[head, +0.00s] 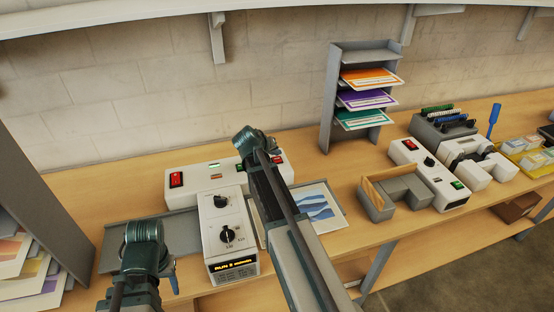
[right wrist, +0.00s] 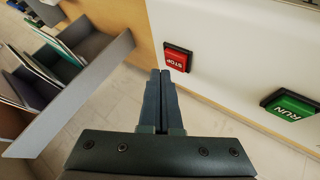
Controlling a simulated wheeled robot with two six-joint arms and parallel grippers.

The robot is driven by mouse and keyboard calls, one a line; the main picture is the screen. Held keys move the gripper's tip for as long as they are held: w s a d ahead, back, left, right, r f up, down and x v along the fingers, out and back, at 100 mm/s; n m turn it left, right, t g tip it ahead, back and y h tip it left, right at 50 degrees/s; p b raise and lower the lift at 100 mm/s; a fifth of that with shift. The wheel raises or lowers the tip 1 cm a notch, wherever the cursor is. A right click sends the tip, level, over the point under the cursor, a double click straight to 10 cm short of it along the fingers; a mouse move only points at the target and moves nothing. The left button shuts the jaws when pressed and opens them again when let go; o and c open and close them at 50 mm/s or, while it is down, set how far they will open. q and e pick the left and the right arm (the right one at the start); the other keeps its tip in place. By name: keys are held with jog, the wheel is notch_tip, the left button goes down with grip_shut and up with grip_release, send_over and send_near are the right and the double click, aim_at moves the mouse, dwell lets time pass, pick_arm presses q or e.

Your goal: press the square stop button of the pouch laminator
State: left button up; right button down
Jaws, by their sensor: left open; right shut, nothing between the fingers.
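A white laminator (head: 212,175) stands mid-table with a red switch (head: 176,180) at its left end. Its front box (head: 226,228) has two dials and a lit display (head: 234,263) whose first word looks like RUN. In the right wrist view a red square STOP button (right wrist: 178,59) and a green RUN button (right wrist: 292,105) sit on a white panel (right wrist: 230,50). My right gripper (right wrist: 160,74) is shut and empty, its tips just left of STOP; contact cannot be told. In the head view its arm crosses the laminator, fingers hidden. My left gripper (head: 145,245) is open, left of the front box.
A second white machine (head: 430,172) with red and green switches stands right. A rack (head: 335,95) of coloured sheets stands behind; it also shows in the right wrist view (right wrist: 85,95). A grey organiser (head: 405,190) lies between. A grey panel (head: 50,190) with papers stands left.

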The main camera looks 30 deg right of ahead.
aim_at(276, 160)
jog(key=shift+f, duration=0.15)
jog(key=shift+f+b, duration=0.25)
jog(key=shift+b, duration=0.2)
jog(key=shift+f+b, duration=0.4)
jog(key=shift+f, duration=0.05)
dwell(0.6)
jog(key=shift+r, duration=0.15)
jog(key=shift+r+p, duration=0.7)
jog(key=shift+p, duration=0.15)
notch_tip(276, 160, up, 5)
jog(key=p, duration=0.5)
jog(key=shift+r, duration=0.1)
